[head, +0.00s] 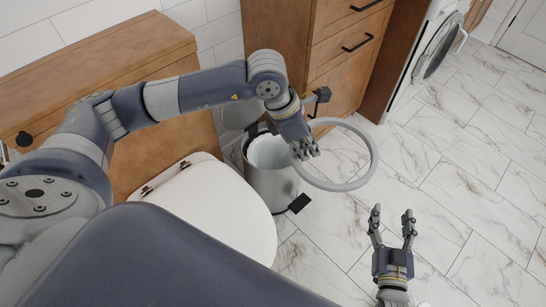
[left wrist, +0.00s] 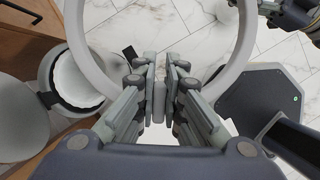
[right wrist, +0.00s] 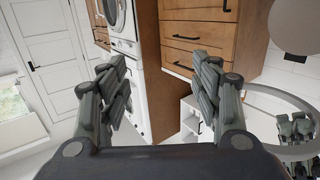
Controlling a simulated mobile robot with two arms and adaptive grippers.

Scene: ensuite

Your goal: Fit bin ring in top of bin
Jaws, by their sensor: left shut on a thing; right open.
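The bin ring (head: 374,160) is a grey hoop in the head view. My left gripper (head: 306,152) is shut on its left side and holds it up in the air, to the right of the bin. The ring also shows in the left wrist view (left wrist: 238,55). The bin (head: 270,178) is a metal cylinder with a white liner inside, standing on the floor beside the toilet. Its open top and white inside show in the left wrist view (left wrist: 76,78). My right gripper (head: 392,222) is open and empty, below and right of the ring.
A toilet with a white lid (head: 215,205) stands left of the bin. A wooden drawer cabinet (head: 345,60) with black handles is behind the ring. A white washing machine (head: 428,55) is at upper right. The marble-tiled floor (head: 470,190) on the right is clear.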

